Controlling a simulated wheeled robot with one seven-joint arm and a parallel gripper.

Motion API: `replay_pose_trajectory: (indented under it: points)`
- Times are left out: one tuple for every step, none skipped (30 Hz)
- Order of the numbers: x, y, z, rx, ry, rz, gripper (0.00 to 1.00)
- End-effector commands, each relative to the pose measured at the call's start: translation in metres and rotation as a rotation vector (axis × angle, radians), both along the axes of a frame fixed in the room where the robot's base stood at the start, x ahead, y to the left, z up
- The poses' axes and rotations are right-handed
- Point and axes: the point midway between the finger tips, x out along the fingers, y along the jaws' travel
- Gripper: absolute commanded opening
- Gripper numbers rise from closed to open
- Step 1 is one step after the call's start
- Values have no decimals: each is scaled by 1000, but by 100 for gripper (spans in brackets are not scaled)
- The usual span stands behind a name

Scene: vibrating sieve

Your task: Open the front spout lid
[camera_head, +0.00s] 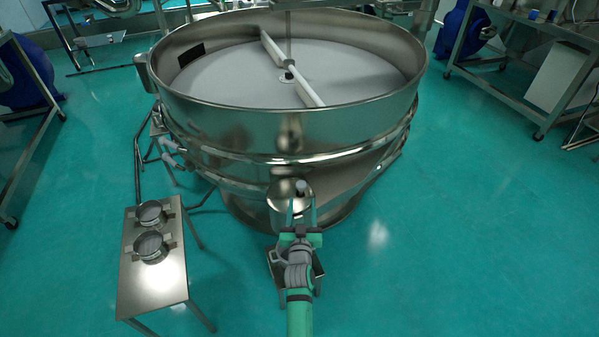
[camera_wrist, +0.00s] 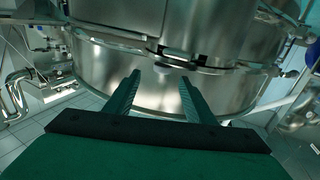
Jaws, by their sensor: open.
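The large round steel sieve (camera_head: 235,135) stands in the middle of the head view. At its front, low on the wall, is the spout with a rounded metal lid (camera_head: 277,197); a small pale knob (camera_head: 300,186) shows there. My gripper (camera_head: 301,203) is in front of the spout with its two fingers open, one on each side of the knob in the picture. Whether they touch it cannot be told. In the wrist view my open gripper (camera_wrist: 160,78) points at the shiny steel wall (camera_wrist: 155,95), with nothing clearly between the fingers.
A small steel table (camera_head: 150,285) with two round metal parts (camera_head: 151,246) stands at the left. A small stand, partly hidden, is below my gripper. Pipes (camera_head: 170,155) run along the sieve's left side. A workbench (camera_head: 530,35) stands at the upper right. The green floor at the right is clear.

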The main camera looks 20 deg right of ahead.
Motion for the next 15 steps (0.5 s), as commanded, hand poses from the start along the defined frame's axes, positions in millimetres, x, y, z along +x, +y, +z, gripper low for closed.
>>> replay_pose_trajectory:
  points:
    - [11, -1, 4, 8, -5, -5, 49]
    - [16, -2, 4, 12, -6, -8, 49]
    - [21, -2, 5, 16, -6, -10, 49]
    - [24, -2, 6, 19, -7, -11, 49]
    - [27, -2, 7, 20, -9, -12, 49]
    - [29, -3, 7, 22, -9, -13, 49]
    - [31, -3, 7, 22, -9, -13, 49]
    - [33, -4, 7, 23, -10, -14, 49]
    - [34, -5, 7, 24, -9, -14, 49]
    - [36, -5, 7, 24, -9, -14, 49]
    - [38, -6, 7, 24, -9, -14, 49]
    - [41, -8, 8, 25, -10, -15, 49]
    - [44, -9, 8, 25, -10, -15, 49]
    - [47, -10, 7, 24, -9, -14, 49]
    - [50, -12, 7, 24, -9, -15, 49]
